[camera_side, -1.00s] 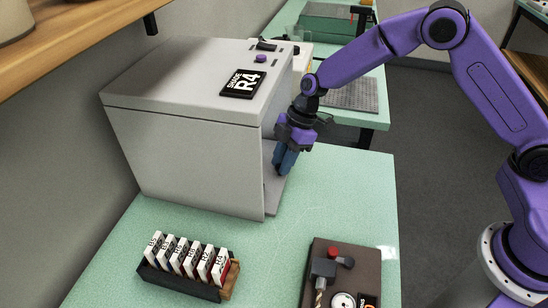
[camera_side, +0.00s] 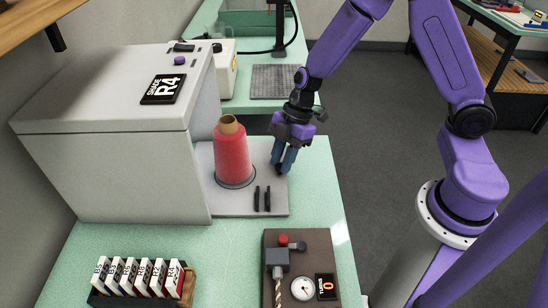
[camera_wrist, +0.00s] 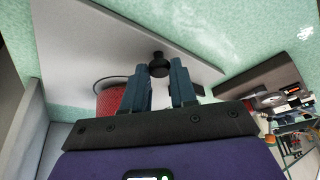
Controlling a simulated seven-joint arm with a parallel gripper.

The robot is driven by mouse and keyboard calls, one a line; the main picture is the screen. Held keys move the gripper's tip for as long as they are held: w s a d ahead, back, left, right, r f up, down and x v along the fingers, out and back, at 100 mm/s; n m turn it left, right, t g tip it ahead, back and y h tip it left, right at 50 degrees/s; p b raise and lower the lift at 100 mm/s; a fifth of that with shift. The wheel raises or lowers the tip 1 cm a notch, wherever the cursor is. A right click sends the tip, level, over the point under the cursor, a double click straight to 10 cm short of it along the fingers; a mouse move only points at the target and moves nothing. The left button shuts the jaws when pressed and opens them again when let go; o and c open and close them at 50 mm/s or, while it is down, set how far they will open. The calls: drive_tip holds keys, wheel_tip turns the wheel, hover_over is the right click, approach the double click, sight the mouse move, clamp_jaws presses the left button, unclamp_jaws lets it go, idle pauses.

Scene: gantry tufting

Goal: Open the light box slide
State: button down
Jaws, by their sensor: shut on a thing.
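The light box (camera_side: 110,170) is a grey cabinet at the left of the side view, with a label reading "SHADE R4". Its slide (camera_side: 235,208), a flat pale plate, extends out of the box's right side; its edge also shows in the wrist view (camera_wrist: 105,45). A red yarn cone (camera_side: 232,155) stands upright on the slide; part of it shows behind the fingers in the wrist view (camera_wrist: 110,99). My gripper (camera_side: 283,170) is at the slide's outer end, its blue fingers pointing down. It is shut on the slide's black knob (camera_wrist: 158,62), which the fingers hide in the side view.
Two small black upright pieces (camera_side: 262,199) stand on the slide near its front edge. A rack of labelled cards (camera_side: 140,280) and a brown panel with a dial and a red knob (camera_side: 298,262) sit in front. Green table shows to the right of the slide.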

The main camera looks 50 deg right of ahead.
drive_tip(key=c, duration=0.9)
unclamp_jaws()
drive_tip(key=v, duration=1.7)
drive_tip(key=shift+d+r, duration=0.15)
drive_tip(key=shift+d, duration=0.05)
drive_tip(key=s+f+m+h, duration=0.1)
drive_tip(key=s+m+h, duration=0.1)
drive_tip(key=s, duration=0.8)
drive_tip(key=s+a+f+m+h, duration=0.1)
drive_tip(key=s+f+m+h, duration=0.1)
drive_tip(key=s, duration=0.9)
drive_tip(key=shift+a+m, duration=0.2)
drive_tip(key=shift+m, duration=0.5)
